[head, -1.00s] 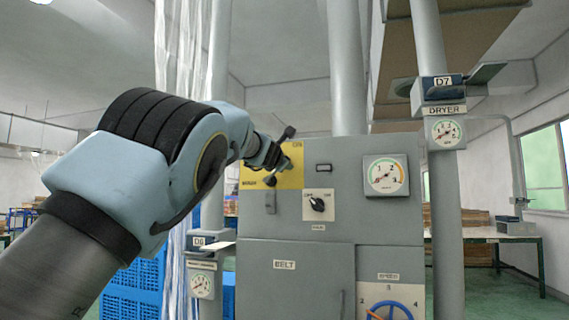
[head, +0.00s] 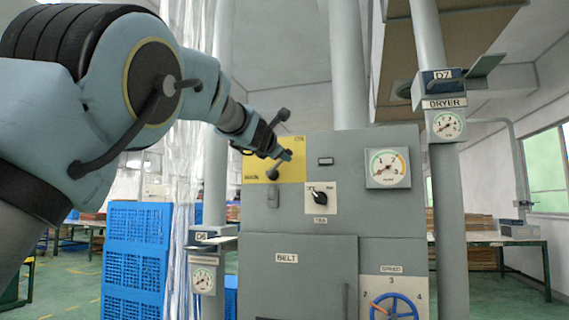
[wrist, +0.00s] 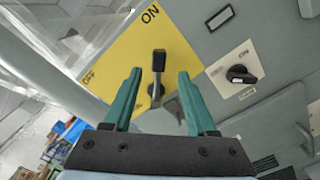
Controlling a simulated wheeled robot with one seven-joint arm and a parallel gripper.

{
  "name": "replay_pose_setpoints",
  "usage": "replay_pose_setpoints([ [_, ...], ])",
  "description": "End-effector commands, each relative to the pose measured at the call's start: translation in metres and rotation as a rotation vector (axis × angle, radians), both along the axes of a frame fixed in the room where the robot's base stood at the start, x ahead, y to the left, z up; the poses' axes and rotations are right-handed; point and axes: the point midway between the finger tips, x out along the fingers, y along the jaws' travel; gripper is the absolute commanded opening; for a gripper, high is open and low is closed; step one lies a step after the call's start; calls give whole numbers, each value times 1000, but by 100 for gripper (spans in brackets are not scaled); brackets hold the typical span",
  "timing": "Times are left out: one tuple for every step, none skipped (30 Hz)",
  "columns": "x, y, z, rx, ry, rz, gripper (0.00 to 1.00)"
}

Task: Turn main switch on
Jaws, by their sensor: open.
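The main switch is a lever on a yellow plate (head: 260,172) on the grey control cabinet; my gripper hides the lever in the head view. In the wrist view the lever (wrist: 158,65) has a dark grip and lighter shaft. It stands on the yellow plate (wrist: 115,60), with ON printed at the top and OFF at the left. Contact with the lever does not show.
Right of the plate are the fan knob (head: 319,196), a dark framed rectangle (head: 326,161) and a round gauge (head: 388,168). Below are the belt door (head: 300,285) and a blue speed wheel (head: 393,306). Blue crates (head: 134,260) stand left; pipes flank the cabinet.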

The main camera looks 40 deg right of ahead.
Motion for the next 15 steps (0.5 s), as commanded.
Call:
replay_pose_setpoints([
  [-4, 7, -3, -2, 1, -1, 57],
  [-7, 11, -2, -2, 1, -1, 57],
  [-9, 15, -1, -1, 1, -2, 57],
  [-11, 18, -1, 0, 1, -1, 57],
  [-12, 20, -1, -1, 1, -1, 57],
  [-13, 23, -1, 0, 1, -1, 57],
  [-14, 25, -1, 1, 0, -1, 57],
  [-15, 26, -1, 0, 0, 0, 57],
  [-16, 28, 0, 0, -1, 0, 57],
  [-16, 28, 0, 0, -1, 0, 57],
  [-17, 29, 0, 0, -1, 0, 57],
  [-17, 29, 0, 1, -2, 0, 57],
  [-17, 29, 0, 1, -2, 0, 57],
  [-17, 29, 0, 1, -2, 0, 57],
  [-17, 29, 0, 1, -2, 0, 57],
])
